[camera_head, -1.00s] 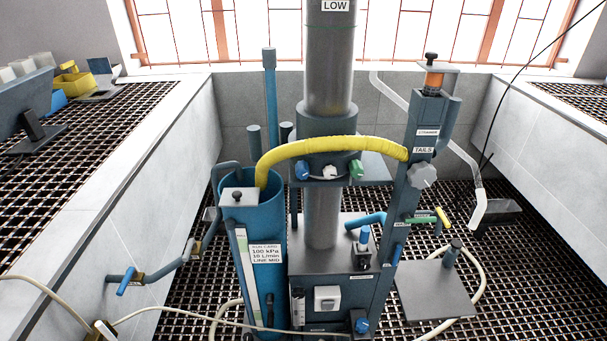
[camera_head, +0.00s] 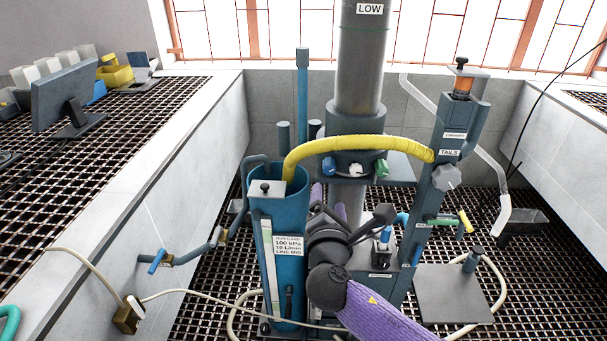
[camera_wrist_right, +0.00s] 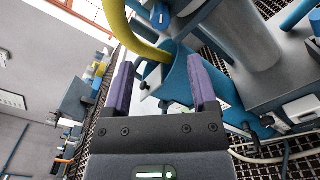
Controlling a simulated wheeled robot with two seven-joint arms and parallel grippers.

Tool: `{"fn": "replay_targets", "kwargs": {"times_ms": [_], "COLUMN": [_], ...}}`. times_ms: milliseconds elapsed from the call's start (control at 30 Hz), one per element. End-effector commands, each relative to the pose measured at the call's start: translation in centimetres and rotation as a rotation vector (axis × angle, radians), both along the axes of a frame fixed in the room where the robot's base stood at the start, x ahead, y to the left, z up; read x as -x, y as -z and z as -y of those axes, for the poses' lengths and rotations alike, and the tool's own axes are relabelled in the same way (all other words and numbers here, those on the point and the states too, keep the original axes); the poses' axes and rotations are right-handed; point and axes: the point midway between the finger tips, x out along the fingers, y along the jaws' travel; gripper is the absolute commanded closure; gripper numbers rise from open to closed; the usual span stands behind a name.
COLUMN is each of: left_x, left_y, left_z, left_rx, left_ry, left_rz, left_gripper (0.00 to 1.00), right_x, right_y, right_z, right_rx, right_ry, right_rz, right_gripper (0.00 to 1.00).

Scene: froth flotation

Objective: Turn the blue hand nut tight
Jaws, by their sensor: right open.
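The blue hand nut (camera_head: 327,167) is on the left of the column's collar, beside a white one (camera_head: 355,169) and a green one (camera_head: 381,166). A blue knob (camera_wrist_right: 160,15), seemingly the same nut, shows at the top of the right wrist view. My right gripper (camera_head: 329,198) is in front of the column, below the nut and apart from it. Its purple fingers are spread with nothing gripped, as the right wrist view (camera_wrist_right: 160,88) also shows. My left gripper is not in view.
A yellow hose (camera_head: 360,144) arches just above the nuts. A blue cylinder tank (camera_head: 289,290) stands left of my right gripper. The tails post (camera_head: 437,200) stands to the right. A monitor (camera_head: 62,103) is on the left bench.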

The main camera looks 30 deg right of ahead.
Motion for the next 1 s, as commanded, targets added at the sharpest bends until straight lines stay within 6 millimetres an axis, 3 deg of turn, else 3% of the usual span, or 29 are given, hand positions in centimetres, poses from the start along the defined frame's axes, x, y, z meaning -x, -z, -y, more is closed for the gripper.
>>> {"fn": "replay_targets", "kwargs": {"times_ms": [400,567,833,1000], "left_x": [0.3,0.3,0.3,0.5], "left_y": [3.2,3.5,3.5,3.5], "left_z": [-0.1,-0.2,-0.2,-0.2], "left_rx": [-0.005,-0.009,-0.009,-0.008], "left_ry": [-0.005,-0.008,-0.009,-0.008], "left_rz": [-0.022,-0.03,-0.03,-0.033], "left_gripper": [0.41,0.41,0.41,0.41], "right_x": [-7.0,-8.2,-8.3,-8.3], "right_y": [0.2,0.0,-0.1,-0.1], "right_z": [4.4,5.0,5.1,5.1], "right_rx": [0.006,0.004,0.003,0.003], "right_ry": [0.003,0.002,0.001,0.001], "right_rz": [0.003,0.003,0.002,0.002], "right_gripper": [0.26,0.26,0.26,0.62]}}
